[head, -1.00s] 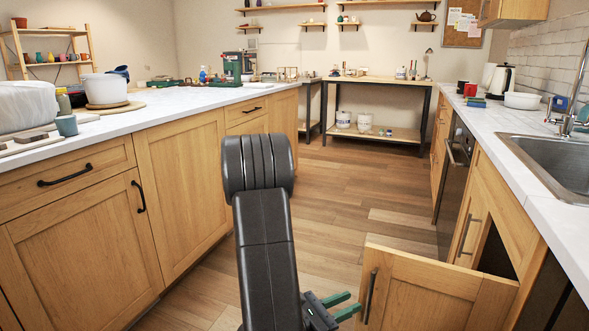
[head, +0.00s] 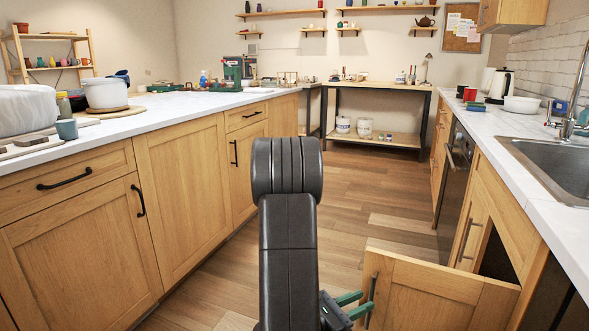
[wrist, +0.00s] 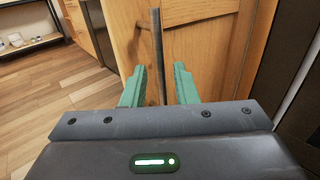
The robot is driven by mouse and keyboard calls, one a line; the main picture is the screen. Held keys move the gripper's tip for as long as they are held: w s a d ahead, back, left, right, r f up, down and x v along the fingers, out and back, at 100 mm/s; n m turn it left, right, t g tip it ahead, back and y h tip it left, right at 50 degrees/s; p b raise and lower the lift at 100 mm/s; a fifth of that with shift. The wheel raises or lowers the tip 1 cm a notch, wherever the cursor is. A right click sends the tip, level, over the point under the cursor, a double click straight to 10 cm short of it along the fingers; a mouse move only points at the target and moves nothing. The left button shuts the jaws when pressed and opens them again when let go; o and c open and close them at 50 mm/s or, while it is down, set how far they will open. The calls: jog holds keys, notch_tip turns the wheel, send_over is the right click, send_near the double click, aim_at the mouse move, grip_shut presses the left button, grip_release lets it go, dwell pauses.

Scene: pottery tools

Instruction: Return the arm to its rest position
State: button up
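My arm (head: 288,230) extends forward low in the head view, its dark links upright in the middle of the picture. My gripper (head: 366,300) is at the lower right of the arm, beside the handle of the open cabinet door (head: 440,295). In the wrist view my gripper (wrist: 159,75) has its two green fingers apart. The door's vertical metal handle (wrist: 157,50) shows between the fingers, with a gap on each side. I cannot tell how deep the handle sits between them.
The open door juts into the aisle from the right cabinets, below the sink (head: 555,165). Cabinets with a white counter (head: 180,105) line the left side. The wooden floor (head: 350,185) between is clear. A workbench (head: 380,84) stands at the back.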

jog(key=shift+p+v, duration=0.8)
jog(key=shift+v, duration=4.05)
jog(key=b, duration=0.2)
send_over(367, 321)
jog(key=a, duration=0.2)
jog(key=shift+s, duration=0.45)
jog(key=x, duration=0.3)
jog(key=shift+w+a, duration=0.15)
